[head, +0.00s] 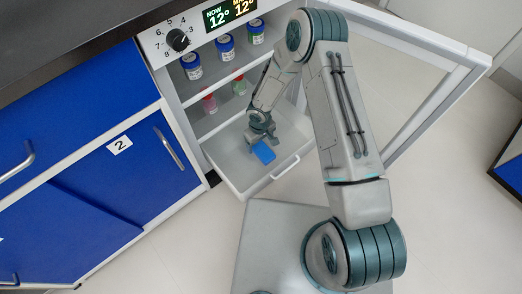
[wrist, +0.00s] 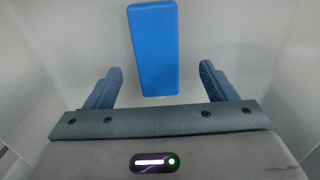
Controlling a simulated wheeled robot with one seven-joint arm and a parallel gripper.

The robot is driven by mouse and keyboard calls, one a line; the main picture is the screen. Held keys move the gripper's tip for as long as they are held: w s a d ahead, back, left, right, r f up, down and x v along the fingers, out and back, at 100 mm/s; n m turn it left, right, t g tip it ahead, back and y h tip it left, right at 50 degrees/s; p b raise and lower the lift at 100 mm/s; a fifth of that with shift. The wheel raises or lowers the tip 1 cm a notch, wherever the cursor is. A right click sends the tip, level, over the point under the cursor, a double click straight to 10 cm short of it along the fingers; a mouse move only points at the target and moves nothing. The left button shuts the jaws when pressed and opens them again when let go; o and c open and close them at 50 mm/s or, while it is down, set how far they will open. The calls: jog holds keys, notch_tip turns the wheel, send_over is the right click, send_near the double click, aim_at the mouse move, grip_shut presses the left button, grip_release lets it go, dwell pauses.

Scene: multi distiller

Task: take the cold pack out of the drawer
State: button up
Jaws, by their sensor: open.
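The cold pack (head: 264,153) is a small blue block lying in the pulled-out white drawer (head: 282,172) of the cooled cabinet. In the wrist view the cold pack (wrist: 154,48) lies lengthwise, with its near end between and beyond my fingertips. My gripper (head: 261,137) is down inside the drawer, just above and behind the cold pack in the head view. In the wrist view my gripper (wrist: 160,84) is open, with a finger on each side and a gap between each finger and the pack. Neither finger visibly touches it.
Blue-labelled jars (head: 225,46) stand on the shelf above, and small red and green containers (head: 239,86) stand on the lower shelf. The glass door (head: 400,95) is swung open to the right. Blue cupboards (head: 130,170) are at the left. The drawer around the pack looks empty.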

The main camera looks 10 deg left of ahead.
aim_at(261, 148)
notch_tip(261, 148, down, 5)
jog(key=shift+w+d+r+b, duration=0.1)
jog(key=shift+w+r+b, duration=0.1)
jog(key=shift+b, duration=0.8)
jog(key=c, duration=1.2)
jog(key=shift+o, duration=0.2)
jog(key=shift+r, duration=0.1)
jog(key=shift+r, duration=0.1)
